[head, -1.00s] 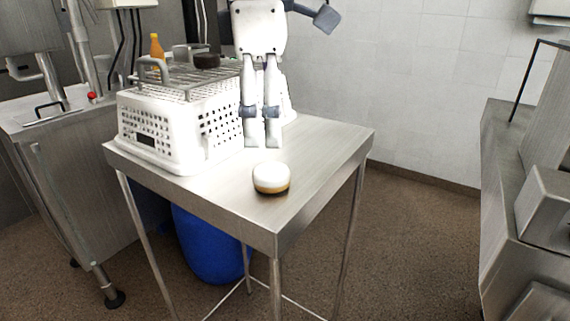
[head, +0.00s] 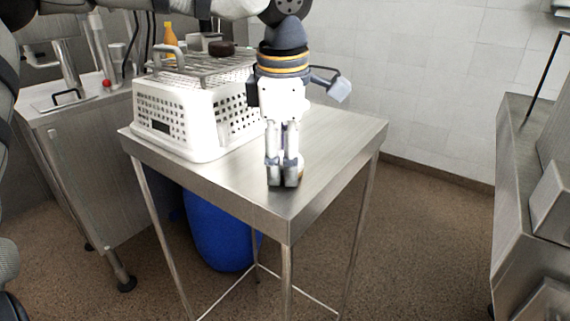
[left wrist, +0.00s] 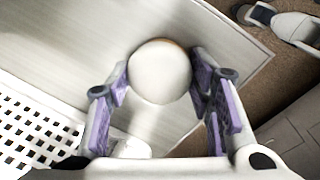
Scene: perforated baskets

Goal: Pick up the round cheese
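The round cheese (left wrist: 160,72), pale on top with a brownish side, is on the metal table (head: 330,135). In the head view it is almost wholly hidden behind my left gripper (head: 283,182), with only a sliver showing at the right. My left gripper points down at the cheese. In the left wrist view the cheese lies between the purple-padded fingertips of the left gripper (left wrist: 161,68), one on each side. The fingers are spread; I cannot tell whether they touch it. My right gripper is not in view.
A white perforated basket (head: 185,130), upside down, stands at the table's back left, with a metal rack (head: 200,68) above it holding a dark round item (head: 221,48). A blue barrel (head: 215,235) is under the table. The table's right side is clear.

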